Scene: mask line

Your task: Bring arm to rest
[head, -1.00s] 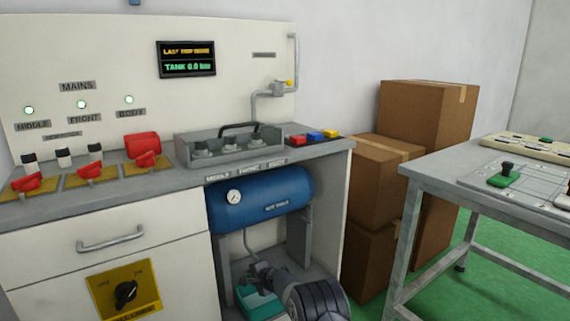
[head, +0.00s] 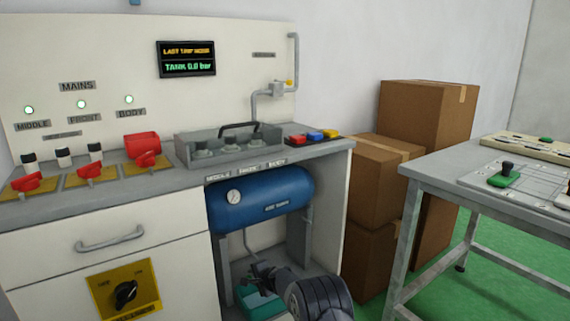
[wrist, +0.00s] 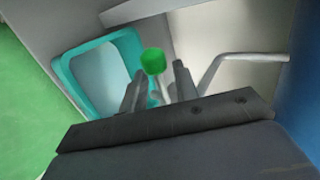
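My gripper (head: 260,270) is low inside the open bay under the bench, just above a teal tray (head: 258,307). In the wrist view its two fingers (wrist: 158,84) stand apart. A green knob (wrist: 153,61) on a pale stem shows between and just beyond the fingertips. The stem looks narrower than the gap, and I cannot tell whether a finger touches it. The teal tray's rim (wrist: 68,66) is to the left of the fingers in the wrist view. My dark wrist covers part of the bay floor in the head view.
The blue tank (head: 262,199) hangs above my gripper, with grey supports beside it. The bench's right side panel (head: 342,230) is close to my arm. Cardboard boxes (head: 428,120) and a grey table (head: 440,184) stand further right, with green floor between.

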